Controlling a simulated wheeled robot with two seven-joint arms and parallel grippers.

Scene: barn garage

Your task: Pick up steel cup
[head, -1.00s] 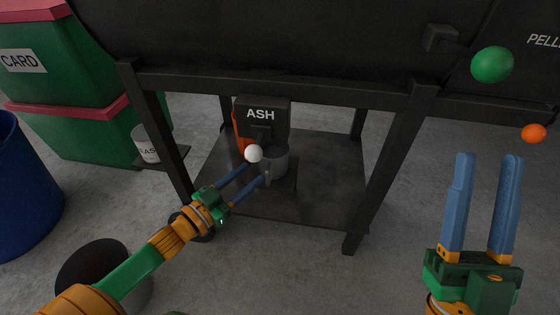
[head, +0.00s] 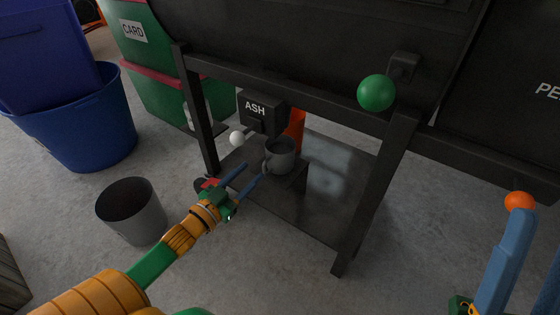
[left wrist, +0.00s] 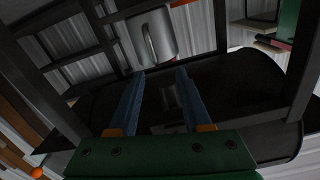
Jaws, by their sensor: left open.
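Smoker legs (head: 377,195) stand on both sides of the lower shelf (head: 325,215). The ASH box (head: 262,112) hangs close to the cup, with a white knob (head: 237,139) beside it. A grey bucket (head: 132,210) and a blue tub (head: 85,130) stand left. Floor between is clear.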

